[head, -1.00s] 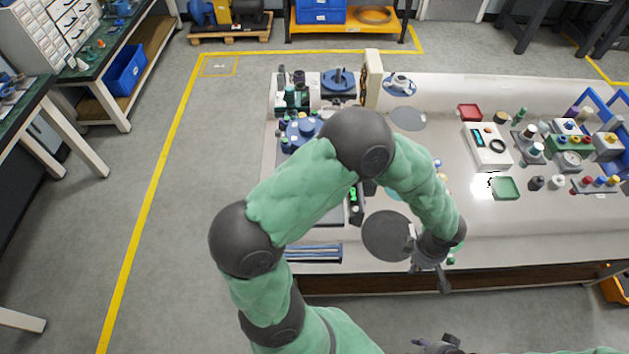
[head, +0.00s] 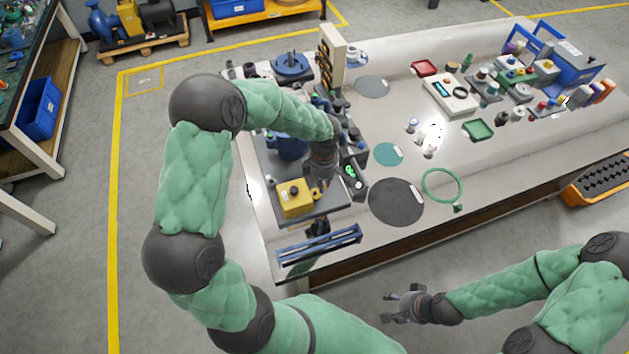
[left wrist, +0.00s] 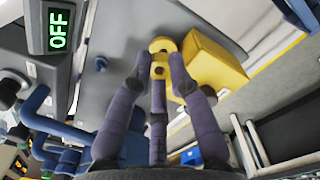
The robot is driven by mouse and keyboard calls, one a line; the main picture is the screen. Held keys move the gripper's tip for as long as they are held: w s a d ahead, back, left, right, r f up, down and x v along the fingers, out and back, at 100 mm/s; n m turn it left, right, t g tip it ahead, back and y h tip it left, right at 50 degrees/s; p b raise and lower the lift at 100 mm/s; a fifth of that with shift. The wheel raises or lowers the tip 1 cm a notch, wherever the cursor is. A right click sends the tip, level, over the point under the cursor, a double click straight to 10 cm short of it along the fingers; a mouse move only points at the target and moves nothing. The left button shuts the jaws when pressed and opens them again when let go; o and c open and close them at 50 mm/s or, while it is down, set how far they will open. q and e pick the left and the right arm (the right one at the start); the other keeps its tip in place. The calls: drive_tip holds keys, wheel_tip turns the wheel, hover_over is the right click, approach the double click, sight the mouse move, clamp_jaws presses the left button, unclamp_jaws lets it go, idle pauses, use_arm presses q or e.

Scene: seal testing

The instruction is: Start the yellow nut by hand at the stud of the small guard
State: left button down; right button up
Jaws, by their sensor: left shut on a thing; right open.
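The small guard (head: 297,199) is a yellow box on a grey plate at the near left of the bench, and it also shows in the left wrist view (left wrist: 215,62). My left gripper (head: 322,186) points down at its right side. In the left wrist view its fingers (left wrist: 160,75) are closed around a small yellow piece (left wrist: 159,70), apparently the nut, beside the box. A round yellow part shows just beyond it; the stud cannot be made out, and I cannot tell whether the nut touches it. My right gripper (head: 396,306) is open and empty, in front of the bench.
A small box with a green display reading OFF (left wrist: 57,32) stands close to my left gripper. A blue rail rack (head: 318,244) lies at the bench's near left edge. A dark round mat (head: 396,202) and a green ring (head: 442,186) lie to the right.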

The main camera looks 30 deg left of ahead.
sight(315, 192)
use_arm(q)
drive_tip(key=a, duration=0.2)
drive_tip(key=shift+a+n, duration=0.3)
drive_tip(key=shift+a, duration=0.05)
drive_tip(key=shift+f+b, duration=1.1)
drive_tip(key=shift+f, duration=1)
drive_tip(key=shift+d+f+b, duration=0.1)
drive_tip(key=shift+f+b, duration=0.35)
drive_tip(key=shift+b, duration=0.2)
drive_tip(key=m, duration=0.4)
drive_tip(key=shift+p, duration=0.4)
drive_tip(key=shift+m+p, duration=0.45)
drive_tip(key=shift+m, duration=1.65)
